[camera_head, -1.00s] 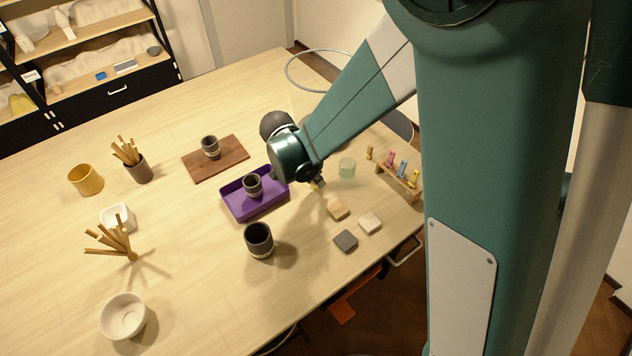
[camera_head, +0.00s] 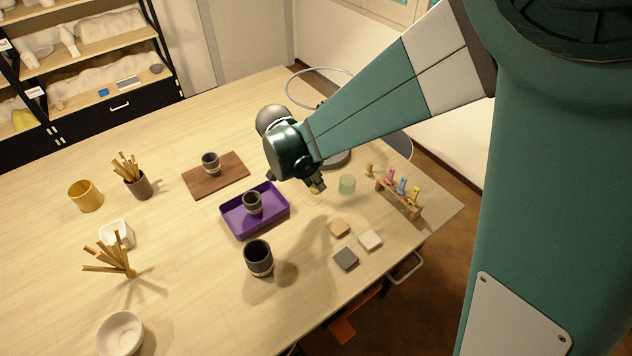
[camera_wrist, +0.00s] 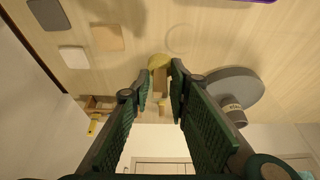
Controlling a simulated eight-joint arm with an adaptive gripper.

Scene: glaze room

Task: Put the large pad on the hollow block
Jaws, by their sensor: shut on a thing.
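My gripper (camera_head: 316,186) is over the right part of the table, just left of a pale green glass (camera_head: 347,185). In the wrist view my gripper (camera_wrist: 161,78) is shut on a small tool with a rounded yellow end (camera_wrist: 160,61) and a light wooden part behind it. The yellow end points away from the fingers; the fingers hide part of the tool. I cannot tell for sure that this is the large pad. Flat square tiles lie nearby: tan (camera_head: 339,228), white (camera_head: 369,239) and dark grey (camera_head: 346,259). I cannot tell which thing is the hollow block.
A wooden rack (camera_head: 398,198) with coloured pieces stands right of the glass. A purple tray (camera_head: 237,229) holds a dark cup (camera_head: 252,203). Another dark cup (camera_head: 258,258) stands in front. A grey round base (camera_wrist: 235,88) is near my fingers. Bare table lies around the tiles.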

